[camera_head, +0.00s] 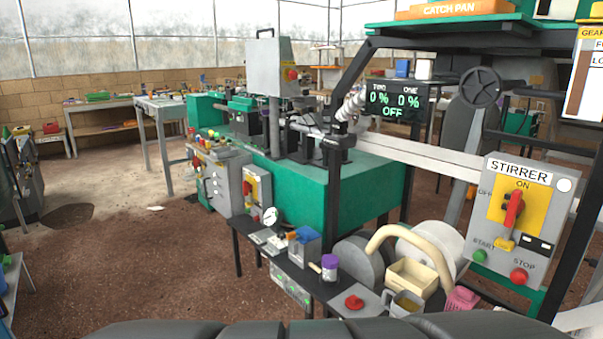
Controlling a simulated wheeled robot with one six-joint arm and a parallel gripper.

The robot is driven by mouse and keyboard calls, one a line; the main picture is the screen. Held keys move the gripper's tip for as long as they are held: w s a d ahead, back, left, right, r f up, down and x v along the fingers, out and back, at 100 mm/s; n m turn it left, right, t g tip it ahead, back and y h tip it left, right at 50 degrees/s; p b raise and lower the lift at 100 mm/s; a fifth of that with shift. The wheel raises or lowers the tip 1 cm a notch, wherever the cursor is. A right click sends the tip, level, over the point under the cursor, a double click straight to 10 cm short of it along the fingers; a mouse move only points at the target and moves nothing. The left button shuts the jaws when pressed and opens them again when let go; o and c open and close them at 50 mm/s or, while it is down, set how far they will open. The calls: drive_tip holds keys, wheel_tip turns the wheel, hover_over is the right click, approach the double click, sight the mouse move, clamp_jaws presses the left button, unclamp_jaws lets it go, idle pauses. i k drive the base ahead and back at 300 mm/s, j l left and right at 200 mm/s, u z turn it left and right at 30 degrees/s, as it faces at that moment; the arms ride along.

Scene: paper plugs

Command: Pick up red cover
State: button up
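A small red piece (354,301), like a low cap, sits on a grey plate at the front of the low dark bench. It is the likeliest red cover, but it is too small to be sure. Other red parts are the switch handle (513,209) and the stop button (519,276) on the grey stirrer box (536,188) at the right. My gripper is not in view.
A green machine (362,200) stands behind. Brown floor (130,270) at left is mostly open, with a dark hole (67,216).

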sight(353, 303)
drive_tip(key=k+l, duration=0.1)
drive_tip(key=i+l, duration=0.15)
drive_tip(key=i, duration=0.45)
drive_tip(key=i+l, duration=0.2)
drive_tip(key=i, duration=0.45)
